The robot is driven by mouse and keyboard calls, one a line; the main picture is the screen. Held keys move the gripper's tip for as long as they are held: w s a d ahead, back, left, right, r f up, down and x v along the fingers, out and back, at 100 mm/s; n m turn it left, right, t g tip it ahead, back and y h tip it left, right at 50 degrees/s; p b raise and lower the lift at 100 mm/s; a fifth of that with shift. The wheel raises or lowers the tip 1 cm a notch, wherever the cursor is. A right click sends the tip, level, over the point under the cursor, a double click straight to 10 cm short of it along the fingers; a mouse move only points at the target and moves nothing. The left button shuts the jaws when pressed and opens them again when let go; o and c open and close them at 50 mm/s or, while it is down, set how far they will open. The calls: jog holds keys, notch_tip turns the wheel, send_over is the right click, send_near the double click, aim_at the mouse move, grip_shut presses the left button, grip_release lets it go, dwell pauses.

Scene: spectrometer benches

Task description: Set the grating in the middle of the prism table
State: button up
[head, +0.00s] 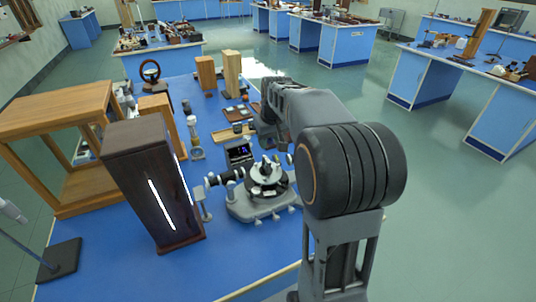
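The spectrometer (262,205) stands on the blue bench, with a grey base and a round, dark prism table (267,180) at its middle. A small dark and pale shape shows on or just above the prism table; I cannot tell what it is. My arm reaches in from the right, and my gripper (268,138) is at its far end, just behind the spectrometer in the picture. Its fingers are too small and dark to make out, so I cannot tell whether it holds anything. I cannot pick out the grating for certain.
A tall dark lamp housing (152,190) with a bright slit stands left of the spectrometer. A wooden-framed case (62,110) is farther left. A small wooden tray (233,133), dark flat boxes (236,112) and wooden blocks (231,75) lie behind.

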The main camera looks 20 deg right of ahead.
jog(key=s+a+f, duration=0.1)
jog(key=s+a, duration=0.2)
jog(key=s, duration=0.3)
jog(key=s+a+f+t, duration=0.1)
jog(key=s+a, duration=0.3)
jog(key=s, duration=0.3)
jog(key=s+a+f, duration=0.1)
jog(key=s+a, duration=0.2)
jog(key=s, duration=0.4)
jog(key=shift+a+f, duration=0.15)
jog(key=shift+a, duration=0.2)
jog(key=shift+o, duration=0.2)
